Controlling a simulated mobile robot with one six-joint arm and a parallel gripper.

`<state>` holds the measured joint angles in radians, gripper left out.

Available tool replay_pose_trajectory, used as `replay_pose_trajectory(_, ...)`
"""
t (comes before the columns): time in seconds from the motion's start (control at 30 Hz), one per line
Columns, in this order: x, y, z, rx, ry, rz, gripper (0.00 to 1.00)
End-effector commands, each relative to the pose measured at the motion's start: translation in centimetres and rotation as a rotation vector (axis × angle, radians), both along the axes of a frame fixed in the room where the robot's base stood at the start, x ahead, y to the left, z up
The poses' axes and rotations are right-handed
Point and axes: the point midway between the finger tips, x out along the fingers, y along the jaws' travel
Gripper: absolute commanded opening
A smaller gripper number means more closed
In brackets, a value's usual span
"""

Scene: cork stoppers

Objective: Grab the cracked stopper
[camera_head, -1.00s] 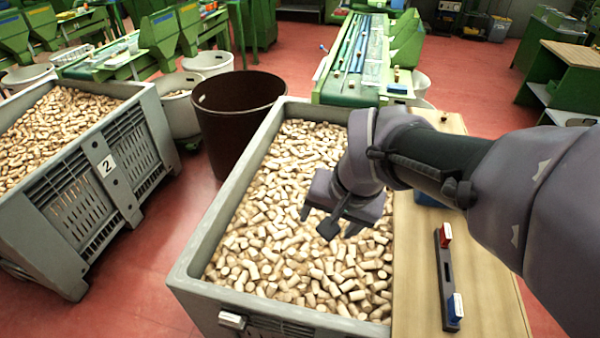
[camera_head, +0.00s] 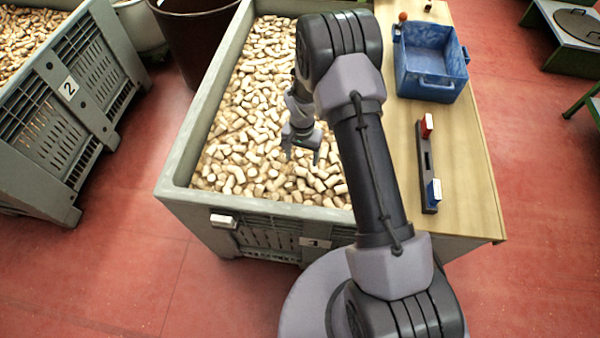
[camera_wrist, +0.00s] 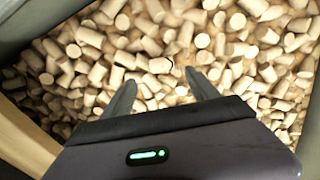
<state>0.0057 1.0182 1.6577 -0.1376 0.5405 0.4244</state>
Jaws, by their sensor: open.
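Many pale cork stoppers (camera_head: 245,130) fill a large grey bin (camera_head: 180,165). In the wrist view, one stopper (camera_wrist: 160,65) just beyond my fingertips shows a thin dark line at its edge. I cannot tell for sure whether this is a crack. No other stopper stands out as cracked at this size. My gripper (camera_head: 302,158) is over the near part of the bin, pointing down. In the wrist view, the two fingers of my gripper (camera_wrist: 161,80) are spread apart with nothing between them, above the stoppers.
A wooden table (camera_head: 465,150) adjoins the bin on the right. It carries a blue crate (camera_head: 428,85) and a dark strip (camera_head: 427,160) with a red and a blue block. A second stopper bin (camera_head: 60,120) and a dark brown tub (camera_head: 200,40) stand to the left.

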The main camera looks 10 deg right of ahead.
Motion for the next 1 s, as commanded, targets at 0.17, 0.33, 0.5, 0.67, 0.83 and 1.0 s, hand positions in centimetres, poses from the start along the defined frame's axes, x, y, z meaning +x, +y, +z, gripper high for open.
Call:
replay_pose_trajectory(0.17,0.0,0.0,-3.0,0.000,0.000,0.001,0.69)
replay_pose_trajectory(0.33,0.1,0.2,-5.0,-0.001,-0.001,0.001,0.69)
replay_pose_trajectory(0.5,0.2,0.4,-8.3,0.000,0.001,0.000,0.69)
replay_pose_trajectory(0.67,0.3,0.4,-8.3,0.000,-0.001,0.000,0.69)
replay_pose_trajectory(0.83,0.3,0.3,-8.2,-0.001,-0.001,0.000,0.46)
replay_pose_trajectory(1.0,0.3,0.3,-8.2,-0.001,-0.001,0.000,0.12)
